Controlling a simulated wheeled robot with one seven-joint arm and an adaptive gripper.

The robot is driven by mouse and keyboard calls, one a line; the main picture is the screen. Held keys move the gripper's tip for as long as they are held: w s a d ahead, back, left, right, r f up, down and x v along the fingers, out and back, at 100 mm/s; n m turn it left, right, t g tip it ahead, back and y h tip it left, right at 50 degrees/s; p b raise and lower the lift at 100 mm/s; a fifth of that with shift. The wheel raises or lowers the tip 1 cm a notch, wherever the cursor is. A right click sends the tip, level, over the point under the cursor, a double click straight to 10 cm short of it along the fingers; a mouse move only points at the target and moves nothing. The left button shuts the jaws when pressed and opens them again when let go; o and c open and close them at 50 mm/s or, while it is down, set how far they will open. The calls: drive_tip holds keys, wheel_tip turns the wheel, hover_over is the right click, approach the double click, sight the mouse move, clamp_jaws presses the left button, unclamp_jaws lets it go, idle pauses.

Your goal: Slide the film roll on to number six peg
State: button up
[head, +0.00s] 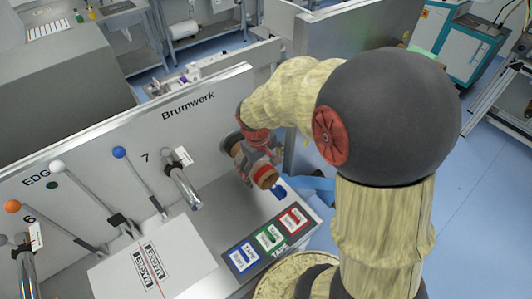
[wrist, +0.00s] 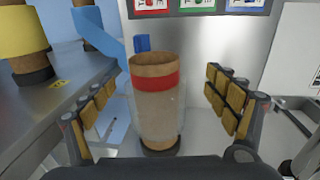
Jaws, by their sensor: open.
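The film roll (wrist: 155,105), a brown cardboard core with a red band and clear film around it, stands between the fingers of my gripper (wrist: 163,85) in the wrist view. The fingers are open, with a visible gap on each side of the roll. In the head view my gripper (head: 255,162) is low in front of the panel's right end, and the roll's brown end (head: 266,177) shows there. The number six peg (head: 27,272) sticks out of the panel at the far left, cut by the frame edge. No roll shows on its visible part.
Peg 7 (head: 184,187) sticks out bare between peg six and my gripper. Levers with blue (head: 119,152), white and orange knobs and a white box (head: 150,262) stand along the panel. Other rolls, one yellow (wrist: 20,35), stand on a metal surface (wrist: 60,85) at left.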

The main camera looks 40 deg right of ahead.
sight(270, 185)
drive_tip(key=shift+w+d+f+p, duration=0.1)
drive_tip(key=shift+d+p, duration=0.4)
drive_tip(key=shift+p, duration=0.05)
drive_tip(key=shift+f, duration=0.3)
drive_tip(key=shift+d+f, duration=0.2)
drive_tip(key=shift+f, duration=1.05)
drive_tip(key=shift+d+f, duration=0.15)
drive_tip(key=shift+f, duration=1.05)
drive_tip(key=shift+d+f, duration=0.2)
drive_tip(key=shift+f, duration=1.05)
drive_tip(key=c, duration=0.3)
drive_tip(key=shift+r, duration=0.1)
drive_tip(key=c, duration=1.6)
drive_tip(key=shift+c, duration=0.2)
drive_tip(key=shift+r, duration=0.1)
